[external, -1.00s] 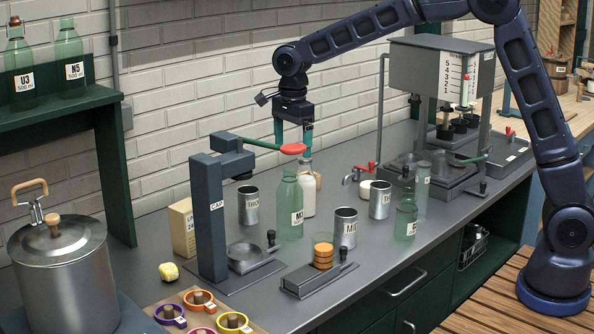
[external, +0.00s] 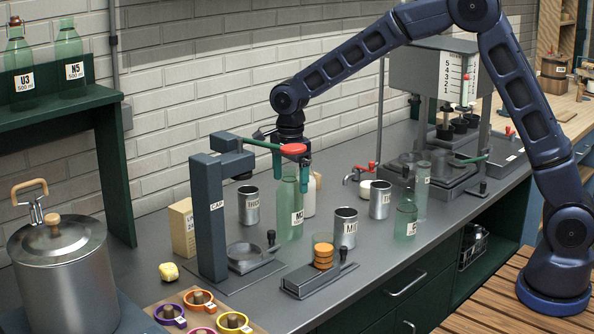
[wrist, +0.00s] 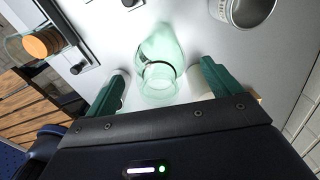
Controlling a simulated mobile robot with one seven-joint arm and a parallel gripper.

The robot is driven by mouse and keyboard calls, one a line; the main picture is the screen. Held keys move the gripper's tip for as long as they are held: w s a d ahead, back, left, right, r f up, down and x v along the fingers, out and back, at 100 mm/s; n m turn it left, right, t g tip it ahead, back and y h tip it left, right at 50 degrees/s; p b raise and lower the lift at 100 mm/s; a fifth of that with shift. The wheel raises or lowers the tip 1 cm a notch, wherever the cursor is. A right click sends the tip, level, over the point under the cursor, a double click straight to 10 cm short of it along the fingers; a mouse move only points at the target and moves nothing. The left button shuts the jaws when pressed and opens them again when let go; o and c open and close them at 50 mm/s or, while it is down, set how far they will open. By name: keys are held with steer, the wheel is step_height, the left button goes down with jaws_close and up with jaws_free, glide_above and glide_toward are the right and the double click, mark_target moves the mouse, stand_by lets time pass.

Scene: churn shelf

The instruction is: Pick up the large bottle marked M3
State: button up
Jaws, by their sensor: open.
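The large bottle marked M3 (external: 290,215) is pale green glass and stands upright on the grey counter. Its label is partly visible in the external view. My gripper (external: 291,165) is above it, pointing down, with its green fingers apart on either side of the bottle's neck level. In the wrist view the bottle (wrist: 160,70) shows with its open mouth between the two fingers of my gripper (wrist: 162,85), with visible gaps. Nothing is held. The red-handled lever of the capper partly covers the gripper in the external view.
The capper (external: 210,215) with its red-knobbed lever (external: 293,149) stands close on the left. Metal cans (external: 345,227) and a smaller green jar (external: 405,220) stand to the right. A stack of orange discs (external: 323,255) is in front.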

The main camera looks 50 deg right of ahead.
step_height(320, 180, down, 2)
steer(key=shift+f, duration=0.1)
steer(key=c, duration=1.6)
